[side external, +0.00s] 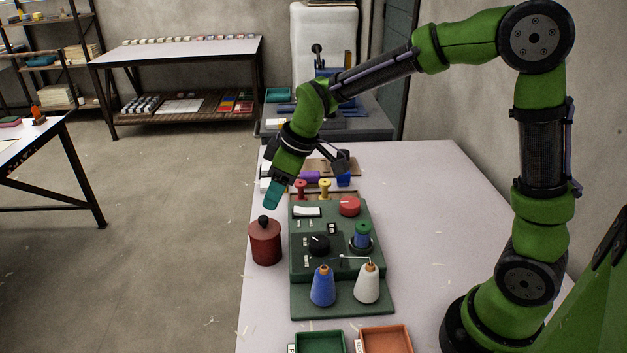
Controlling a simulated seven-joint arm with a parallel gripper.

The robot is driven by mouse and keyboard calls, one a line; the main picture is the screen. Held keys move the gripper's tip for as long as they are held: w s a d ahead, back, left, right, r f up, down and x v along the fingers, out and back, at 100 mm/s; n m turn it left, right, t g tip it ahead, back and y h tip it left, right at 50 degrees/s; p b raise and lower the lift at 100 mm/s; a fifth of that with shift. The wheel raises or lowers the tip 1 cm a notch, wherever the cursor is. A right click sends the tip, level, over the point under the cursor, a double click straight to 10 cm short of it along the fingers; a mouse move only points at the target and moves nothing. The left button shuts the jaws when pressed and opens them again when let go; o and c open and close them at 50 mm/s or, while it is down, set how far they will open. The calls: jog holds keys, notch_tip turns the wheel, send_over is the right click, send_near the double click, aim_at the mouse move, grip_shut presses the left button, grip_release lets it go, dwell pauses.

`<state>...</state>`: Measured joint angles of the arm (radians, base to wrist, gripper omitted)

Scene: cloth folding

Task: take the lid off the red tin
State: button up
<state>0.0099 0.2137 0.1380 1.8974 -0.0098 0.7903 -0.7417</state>
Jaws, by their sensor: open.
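The dark red tin (265,250) stands upright at the left edge of the table. Its red lid (256,228) sits on top and has a round black knob (263,219). My gripper (271,204), with teal fingers, points down just above and slightly right of the knob. It is open and holds nothing that I can see. It looks apart from the knob, though the depth between them is hard to judge. The gap between the fingers is hidden from this side.
Right of the tin is a green panel (300,270) with a red button (349,205), a black dial (319,244), spools and thread cones (322,288). Green (320,343) and orange (386,341) trays are in front. The table's (430,220) right side is clear.

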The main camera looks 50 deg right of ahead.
aim_at(264, 218)
jog(key=x, duration=0.7)
jog(key=shift+a+f, duration=0.1)
jog(key=shift+a, duration=0.05)
jog(key=shift+c, duration=0.4)
grip_shut()
